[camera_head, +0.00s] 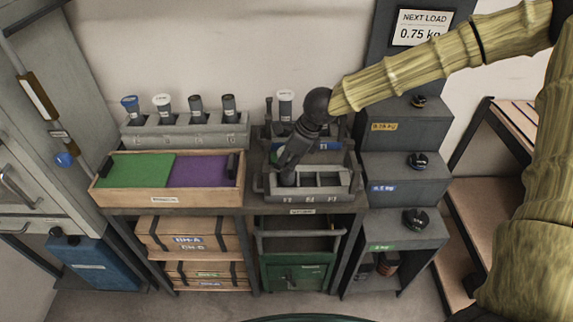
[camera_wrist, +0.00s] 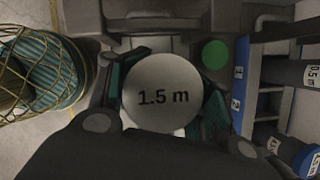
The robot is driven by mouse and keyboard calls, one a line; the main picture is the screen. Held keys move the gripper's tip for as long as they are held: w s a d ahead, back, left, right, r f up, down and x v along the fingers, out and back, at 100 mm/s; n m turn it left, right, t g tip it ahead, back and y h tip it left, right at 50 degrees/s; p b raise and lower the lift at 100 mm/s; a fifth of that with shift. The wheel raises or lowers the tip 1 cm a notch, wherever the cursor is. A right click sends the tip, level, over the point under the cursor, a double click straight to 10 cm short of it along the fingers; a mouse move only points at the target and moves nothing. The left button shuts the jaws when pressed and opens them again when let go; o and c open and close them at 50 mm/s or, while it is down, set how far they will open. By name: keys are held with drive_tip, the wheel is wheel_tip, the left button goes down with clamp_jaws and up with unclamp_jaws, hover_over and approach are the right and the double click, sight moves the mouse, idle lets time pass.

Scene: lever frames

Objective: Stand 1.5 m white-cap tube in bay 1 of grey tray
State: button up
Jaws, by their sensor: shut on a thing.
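In the wrist view a round white cap marked "1.5 m" (camera_wrist: 165,93) sits between the fingers of my gripper (camera_wrist: 162,100), which is shut on this tube. The cap faces the camera, and the tube's body below it is hidden. In the head view my gripper (camera_head: 287,178) points down at the left end of the grey tray (camera_head: 345,190). The tray's left bay is covered by my gripper, while the bays to its right look empty. I cannot tell whether the tube's lower end is inside the bay or above it.
A grey rack (camera_head: 190,139) with several capped tubes stands at the back left. A wooden box (camera_head: 168,195) with green and purple pads is left of the tray. Another white-cap tube (camera_head: 285,105) stands behind my gripper, near a blue rack (camera_head: 328,145). Shelves with dark weights stand right.

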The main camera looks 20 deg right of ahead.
drive_tip(key=shift+f, duration=1.1)
drive_tip(key=shift+f, duration=0.15)
drive_tip(key=o, duration=1.3)
drive_tip(key=shift+d+r, duration=0.15)
drive_tip(key=shift+r, duration=0.55)
drive_tip(key=v, duration=1.1)
drive_tip(key=shift+s, duration=0.1)
